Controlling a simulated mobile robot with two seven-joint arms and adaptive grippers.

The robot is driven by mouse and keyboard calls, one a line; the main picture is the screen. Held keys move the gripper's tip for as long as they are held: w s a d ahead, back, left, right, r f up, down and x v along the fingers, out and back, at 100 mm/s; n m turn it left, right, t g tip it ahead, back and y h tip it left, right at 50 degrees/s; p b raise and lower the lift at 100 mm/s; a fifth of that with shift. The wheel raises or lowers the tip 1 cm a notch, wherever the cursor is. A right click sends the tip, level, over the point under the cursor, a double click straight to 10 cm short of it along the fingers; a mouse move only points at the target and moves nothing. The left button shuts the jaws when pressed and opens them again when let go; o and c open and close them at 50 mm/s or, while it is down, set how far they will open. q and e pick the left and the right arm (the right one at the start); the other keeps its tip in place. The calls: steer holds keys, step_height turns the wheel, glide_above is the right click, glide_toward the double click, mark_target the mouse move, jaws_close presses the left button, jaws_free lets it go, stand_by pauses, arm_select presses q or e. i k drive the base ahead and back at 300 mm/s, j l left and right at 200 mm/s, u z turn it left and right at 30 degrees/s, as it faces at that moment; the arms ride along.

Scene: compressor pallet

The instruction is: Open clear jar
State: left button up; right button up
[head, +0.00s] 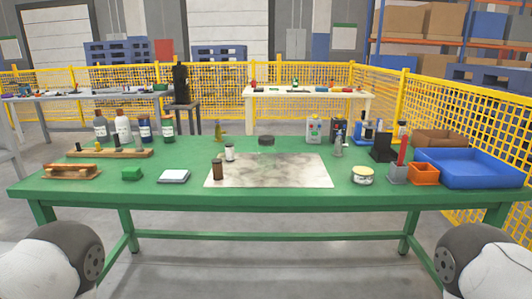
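A round dark lid (266,140) shows at the back edge of the pale mat. Any clear jar body under it is too faint to make out. A short jar (362,175) with a pale yellow top and a label stands upright at the mat's front right. I cannot tell for sure which of these is the clear jar. Parts of my arms show at the bottom left and bottom right corners, well short of both jars. Neither gripper is in view.
A pale stained mat (285,175) lies mid-table, its centre clear. A brown bottle (217,169) and a small white jar (229,153) stand at its left. Tall bottles (122,126) line the back left. A blue tray (468,168) and orange bin (424,174) sit at right.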

mark_target(266, 155)
steer(key=i+l+z, duration=0.2)
steer(key=i, duration=0.2)
steer(key=i+l+z, duration=0.2)
steer(key=i, duration=0.25)
